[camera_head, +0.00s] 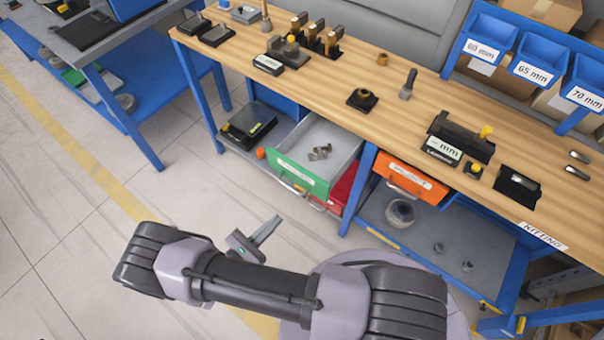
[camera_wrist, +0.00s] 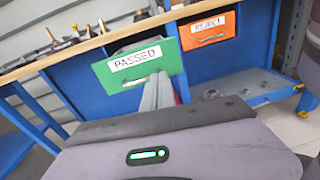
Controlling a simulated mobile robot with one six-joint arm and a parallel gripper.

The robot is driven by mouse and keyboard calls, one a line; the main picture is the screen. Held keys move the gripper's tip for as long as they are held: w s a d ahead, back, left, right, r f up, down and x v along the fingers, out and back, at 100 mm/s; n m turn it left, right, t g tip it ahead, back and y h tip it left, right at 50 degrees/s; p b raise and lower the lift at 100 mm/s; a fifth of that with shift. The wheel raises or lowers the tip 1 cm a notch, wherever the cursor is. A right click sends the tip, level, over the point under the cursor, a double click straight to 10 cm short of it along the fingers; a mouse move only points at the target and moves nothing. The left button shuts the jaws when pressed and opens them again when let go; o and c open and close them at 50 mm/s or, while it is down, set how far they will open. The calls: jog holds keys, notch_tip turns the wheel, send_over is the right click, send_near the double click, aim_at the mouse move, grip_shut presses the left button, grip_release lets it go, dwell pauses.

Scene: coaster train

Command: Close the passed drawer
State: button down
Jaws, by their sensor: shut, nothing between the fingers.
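The passed drawer has a green front (camera_head: 300,178) with a white label and a metal handle. It is pulled out from under the wooden bench, and metal parts lie inside it. In the wrist view its green front (camera_wrist: 138,70) reads PASSED. My gripper (camera_head: 272,224) is shut and empty, in front of the drawer and to its lower left in the head view. In the wrist view my gripper's fingers (camera_wrist: 158,92) point at the green front and overlap its lower right part. I cannot tell whether they touch it.
The orange reject drawer (camera_head: 410,180) is to the right. A red drawer (camera_head: 343,190) shows below the green one. The wooden bench top (camera_head: 330,85) carries fixtures and blue bins (camera_head: 535,62). A blue bench leg (camera_head: 358,190) stands between the drawers. The floor at left is clear.

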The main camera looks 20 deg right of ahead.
jog(key=f+n+t, duration=0.1)
jog(key=f, duration=0.1)
jog(key=b, duration=0.2)
send_near(310, 185)
jog(key=shift+n+t, duration=0.3)
jog(key=x, duration=0.7)
jog(key=shift+s, duration=0.2)
jog(key=shift+d, duration=0.1)
